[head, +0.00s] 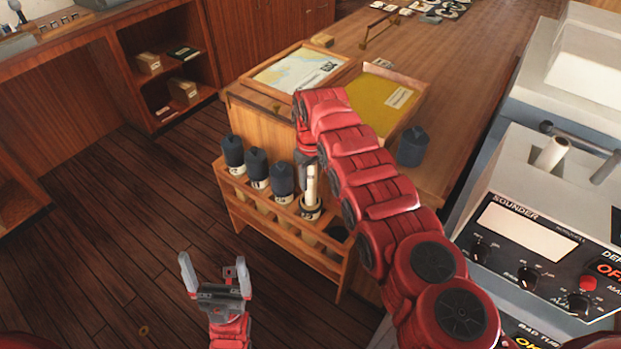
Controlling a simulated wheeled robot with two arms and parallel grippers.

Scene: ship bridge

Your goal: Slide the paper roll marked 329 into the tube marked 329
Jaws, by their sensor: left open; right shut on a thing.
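A white paper roll (311,184) stands nearly upright in my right gripper (313,168), which is shut on it and largely hidden by its own arm. The roll's lower end is at the mouth of an uncapped tube (310,209) in the wooden rack. I cannot tell whether the end is inside the mouth or just above it. No number is readable on the roll or tube. My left gripper (215,272) is open and empty, in front of the rack over the floor.
The wooden rack (240,217) holds several tubes with dark caps (257,162) left of the open one. A loose dark cap (413,147) stands on the chart table (455,110). Floor left of the rack is clear.

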